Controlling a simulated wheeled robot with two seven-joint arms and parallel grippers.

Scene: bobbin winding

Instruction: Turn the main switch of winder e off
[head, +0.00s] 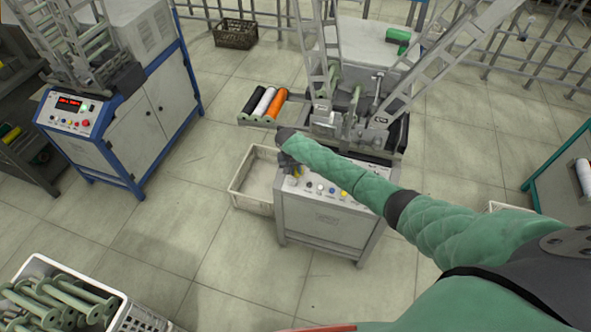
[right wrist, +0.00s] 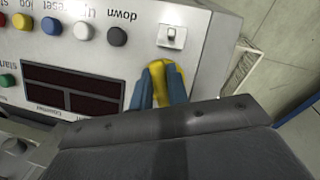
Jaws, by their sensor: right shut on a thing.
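The winder (head: 325,222) in the middle of the head view has a light grey cabinet with a sloping control panel. My right arm reaches across from the right to the panel's left end. My right gripper (right wrist: 168,88) has its blue fingers on either side of a yellow main switch handle (right wrist: 160,72) and is shut on it. The fingers hide part of the handle, so its exact angle is hard to tell. My left gripper is not in view.
Near the handle are a small toggle switch (right wrist: 172,37), a row of buttons including a black one (right wrist: 117,36), and a dark display (right wrist: 75,88). A white crate (head: 252,182) stands left of the winder. Another winder (head: 125,115) stands at the left.

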